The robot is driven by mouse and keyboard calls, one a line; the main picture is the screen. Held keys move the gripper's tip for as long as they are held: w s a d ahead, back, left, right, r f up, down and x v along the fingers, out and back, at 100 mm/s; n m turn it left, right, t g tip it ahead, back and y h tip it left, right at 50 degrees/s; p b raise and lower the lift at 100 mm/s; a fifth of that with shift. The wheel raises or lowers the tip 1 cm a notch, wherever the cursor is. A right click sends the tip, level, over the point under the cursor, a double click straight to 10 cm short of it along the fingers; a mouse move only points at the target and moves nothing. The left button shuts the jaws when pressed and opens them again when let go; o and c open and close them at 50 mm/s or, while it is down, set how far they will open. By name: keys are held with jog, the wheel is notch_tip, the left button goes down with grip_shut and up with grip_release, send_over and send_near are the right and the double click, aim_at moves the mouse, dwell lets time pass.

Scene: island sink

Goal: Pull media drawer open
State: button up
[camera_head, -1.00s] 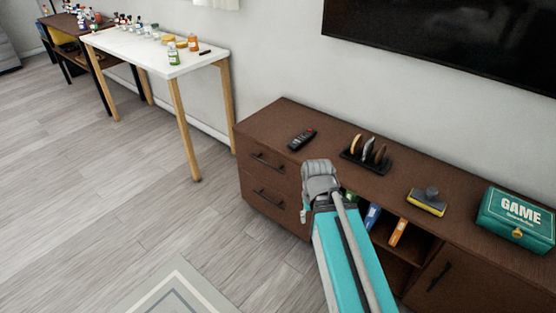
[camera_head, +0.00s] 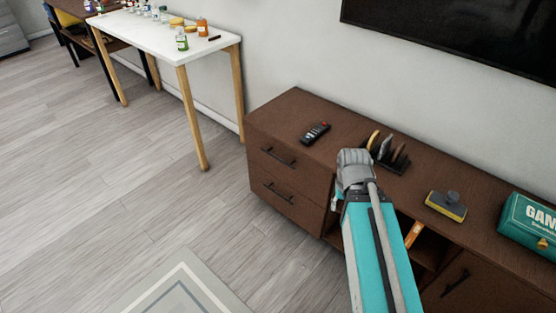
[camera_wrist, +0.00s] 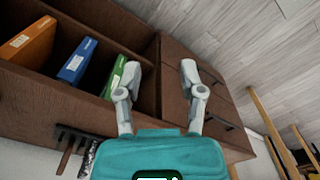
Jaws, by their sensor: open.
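The dark brown media cabinet (camera_head: 300,108) has two stacked drawers at its left end, both shut. The upper drawer (camera_head: 262,150) has a dark bar handle (camera_head: 278,158), and the lower drawer (camera_head: 258,178) has a like handle (camera_head: 279,193). In the wrist view the drawer fronts (camera_wrist: 185,48) are at the right, tilted in the picture. My gripper (camera_wrist: 160,70) is open with nothing between its fingers, in front of the cabinet near the border of shelf and drawers. In the head view my arm hides the fingers.
An open shelf beside the drawers holds orange (camera_wrist: 28,42), blue (camera_wrist: 77,60) and green (camera_wrist: 114,77) books. A white table (camera_head: 150,32) stands left; floor before the drawers is clear.

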jog(key=w+a+f+n+t+h+b, duration=0.25)
jog(key=w+f+n+t+b, duration=0.5)
jog(key=w+b, duration=0.7)
jog(key=w+a+f+n+t+y+b, duration=0.2)
jog(key=w+a+n+t+b, duration=0.1)
jog(key=a, duration=0.5)
jog(key=w+a+f+n+t+y+b, duration=0.2)
jog(key=a+n+t+b, duration=0.3)
jog(key=b, duration=0.5)
jog(key=w+a+n, duration=0.1)
jog(key=a+n, duration=0.1)
jog(key=a, duration=0.1)
jog(key=shift+f+t, duration=0.3)
jog(key=shift+t, duration=0.05)
jog(key=shift+y+b, duration=0.25)
jog(key=shift+b, duration=0.05)
